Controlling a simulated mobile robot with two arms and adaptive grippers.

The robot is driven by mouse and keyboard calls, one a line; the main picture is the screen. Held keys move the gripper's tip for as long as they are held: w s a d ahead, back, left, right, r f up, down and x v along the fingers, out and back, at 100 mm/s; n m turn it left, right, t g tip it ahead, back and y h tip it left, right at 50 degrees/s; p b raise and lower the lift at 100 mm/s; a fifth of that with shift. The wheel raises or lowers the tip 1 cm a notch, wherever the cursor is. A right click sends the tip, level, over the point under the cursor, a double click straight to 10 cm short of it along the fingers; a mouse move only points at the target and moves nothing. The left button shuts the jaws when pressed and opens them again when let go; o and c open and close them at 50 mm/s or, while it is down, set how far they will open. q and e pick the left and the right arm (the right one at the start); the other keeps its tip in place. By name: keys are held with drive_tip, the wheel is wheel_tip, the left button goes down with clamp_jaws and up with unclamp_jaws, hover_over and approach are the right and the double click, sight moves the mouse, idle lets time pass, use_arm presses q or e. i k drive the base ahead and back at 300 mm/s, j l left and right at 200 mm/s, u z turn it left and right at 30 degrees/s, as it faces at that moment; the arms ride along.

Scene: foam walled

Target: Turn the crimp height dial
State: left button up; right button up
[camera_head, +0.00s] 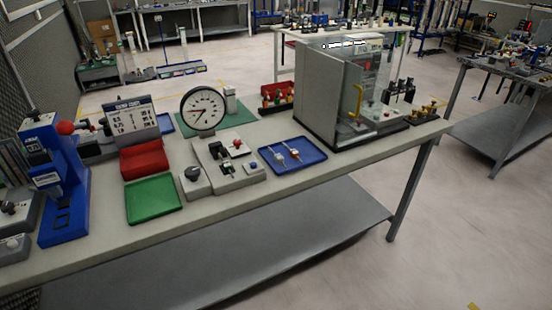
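A small grey box with a dark round knob (193,173) on top sits near the front edge of the workbench, right of the green tray. It may be the crimp height dial, but I cannot read any label on it. A large round gauge with a white face and a needle (203,109) stands upright behind it. A grey fixture block (228,168) with a red button and a blue button is just right of the knob box. Neither of my grippers is in view.
The workbench (290,187) holds a blue press (58,178) at left, a green tray (152,199), a red bin (144,158), a blue tray (291,155) with small parts, and a grey machine with clear guard (345,95) at right. Open floor lies in front.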

sight(33, 114)
drive_tip(key=u, duration=1.35)
